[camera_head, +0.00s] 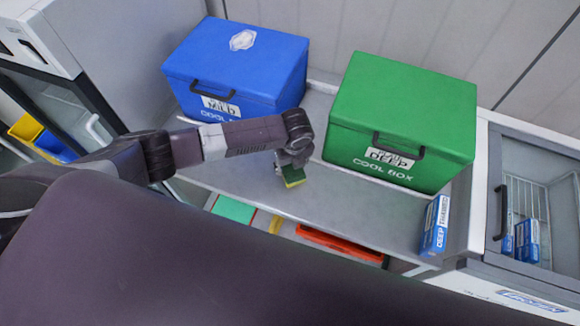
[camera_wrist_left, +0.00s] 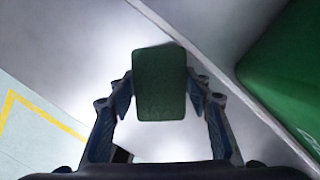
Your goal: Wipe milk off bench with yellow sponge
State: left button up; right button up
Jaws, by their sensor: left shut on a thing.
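My left gripper (camera_head: 292,160) is shut on the sponge (camera_head: 292,176), which shows a dark green side and a yellow edge. The gripper and sponge are over the grey bench (camera_head: 330,200), between the blue and green boxes and toward the front edge. In the left wrist view the sponge (camera_wrist_left: 159,84) sits between the two fingers of the left gripper (camera_wrist_left: 160,95), green face toward the camera. I cannot tell whether the sponge touches the bench. No milk can be made out on the pale bench surface. My right gripper is not in view.
A blue cool box (camera_head: 235,65) stands at the back left of the bench and a green cool box (camera_head: 405,115) at the right. A small blue and white carton (camera_head: 435,226) stands near the right end. An orange tote (camera_head: 340,243) is below the front edge.

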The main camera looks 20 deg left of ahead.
pick_arm(q)
jog(key=shift+w+r, duration=0.3)
jog(key=shift+w, duration=0.25)
jog(key=shift+w+r, duration=0.3)
jog(key=shift+w, duration=0.2)
jog(key=r+p, duration=0.2)
jog(key=shift+w+p, duration=0.3)
jog(key=shift+w, duration=0.05)
jog(key=shift+r+p, duration=0.65)
jog(key=shift+r, duration=0.4)
jog(key=shift+d+r, duration=0.2)
jog(key=shift+r, duration=0.25)
jog(key=shift+s+a, duration=0.1)
jog(key=shift+s, duration=0.05)
jog(key=shift+s, duration=0.1)
